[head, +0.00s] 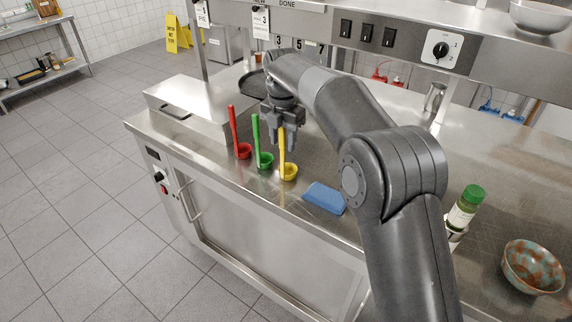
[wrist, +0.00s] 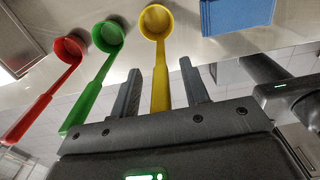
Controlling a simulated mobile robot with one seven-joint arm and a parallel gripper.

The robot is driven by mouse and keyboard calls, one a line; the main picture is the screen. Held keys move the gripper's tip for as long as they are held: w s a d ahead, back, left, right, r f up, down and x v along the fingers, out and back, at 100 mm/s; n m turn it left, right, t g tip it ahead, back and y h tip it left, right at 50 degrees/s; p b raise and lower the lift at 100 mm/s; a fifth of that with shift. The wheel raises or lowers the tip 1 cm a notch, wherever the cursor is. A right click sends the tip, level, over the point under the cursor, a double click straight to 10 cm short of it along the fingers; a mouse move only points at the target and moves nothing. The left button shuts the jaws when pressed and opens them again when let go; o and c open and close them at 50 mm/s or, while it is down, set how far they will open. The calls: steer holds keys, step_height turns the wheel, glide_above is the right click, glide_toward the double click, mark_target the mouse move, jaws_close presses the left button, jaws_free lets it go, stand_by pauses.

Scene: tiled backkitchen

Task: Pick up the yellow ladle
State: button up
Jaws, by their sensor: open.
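The yellow ladle (head: 288,172) stands on the steel counter near its front edge, its bowl low and its handle pointing up. My gripper (head: 283,147) is open above the bowl, by the upper part of the handle. In the wrist view the yellow ladle (wrist: 156,50) runs down the middle. Its handle passes between the two fingers of my gripper (wrist: 160,80), with a gap to each finger. How far the handle reaches into the jaws is hidden by the gripper body.
A green ladle (head: 264,160) and a red ladle (head: 243,151) stand to the left. A blue sponge-like block (head: 324,197) lies to the right. A steel box (head: 200,105) is at the left end. A green-capped bottle (head: 465,207) and a patterned bowl (head: 533,267) are at right.

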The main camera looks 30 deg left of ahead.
steer(key=shift+f, duration=0.25)
steer(key=shift+c, duration=0.5)
jaws_close()
